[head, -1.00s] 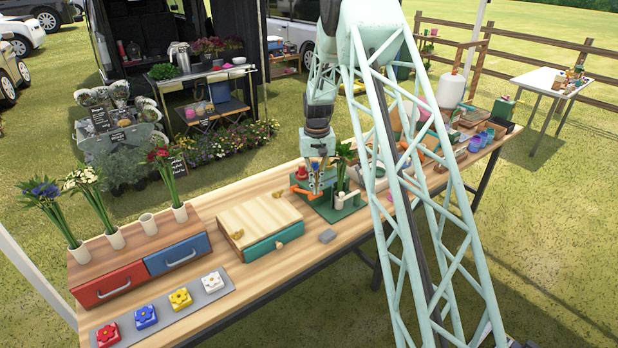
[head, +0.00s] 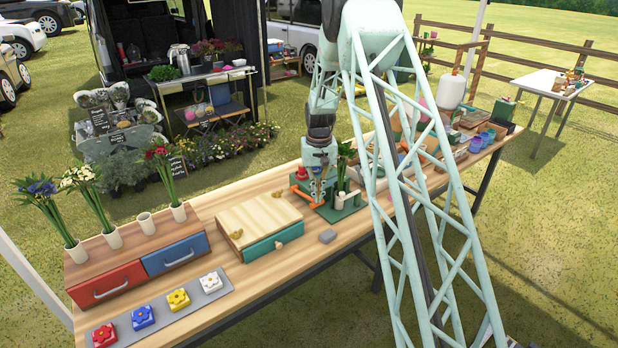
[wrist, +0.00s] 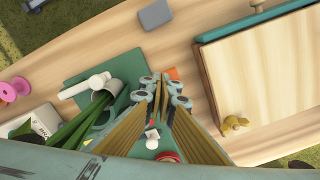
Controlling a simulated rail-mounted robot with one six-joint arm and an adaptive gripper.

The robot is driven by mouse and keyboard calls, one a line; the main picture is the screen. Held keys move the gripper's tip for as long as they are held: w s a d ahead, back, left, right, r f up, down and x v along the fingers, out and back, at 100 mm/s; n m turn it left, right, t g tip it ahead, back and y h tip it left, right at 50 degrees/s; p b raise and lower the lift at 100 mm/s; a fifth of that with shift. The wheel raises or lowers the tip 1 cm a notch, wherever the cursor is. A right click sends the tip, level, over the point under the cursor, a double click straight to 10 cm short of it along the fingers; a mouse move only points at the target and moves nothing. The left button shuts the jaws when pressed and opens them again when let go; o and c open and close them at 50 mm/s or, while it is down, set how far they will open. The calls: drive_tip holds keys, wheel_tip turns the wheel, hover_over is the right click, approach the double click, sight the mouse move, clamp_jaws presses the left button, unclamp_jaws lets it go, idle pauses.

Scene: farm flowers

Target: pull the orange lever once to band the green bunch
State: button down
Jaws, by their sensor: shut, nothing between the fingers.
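The green banding machine (head: 346,211) stands on the bench, with a white roller-like part on its base. The bunch of green stems (head: 343,162) stands upright in it. In the wrist view the stems (wrist: 72,130) lie left of my gripper. The orange lever (head: 300,194) shows at the machine's left side, beside my fingers. In the wrist view only a small orange patch (wrist: 171,73) shows past the fingertips. My gripper (head: 317,201) is shut and empty, pointing down at the lever; its fingertips (wrist: 161,82) hide part of it. I cannot tell whether they touch it.
A wooden box with a teal drawer (head: 273,246) stands left of the machine, and a small grey block (head: 328,236) lies in front. A red knob (wrist: 168,157) is close to my fingers. Pink spools (wrist: 12,90) lie beyond the stems. Bare bench lies around the grey block.

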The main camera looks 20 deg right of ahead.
drive_tip(key=shift+f, duration=0.1)
drive_tip(key=shift+s+f+b, duration=0.15)
drive_tip(key=shift+f+b, duration=0.5)
drive_tip(key=shift+f, duration=0.55)
drive_tip(key=shift+r, duration=0.2)
wheel_tip(320, 180, up, 15)
drive_tip(key=s+p, duration=0.2)
drive_tip(key=p, duration=0.3)
drive_tip(key=shift+d+f, duration=0.15)
drive_tip(key=shift+d, duration=0.05)
idle(0.7)
idle(0.5)
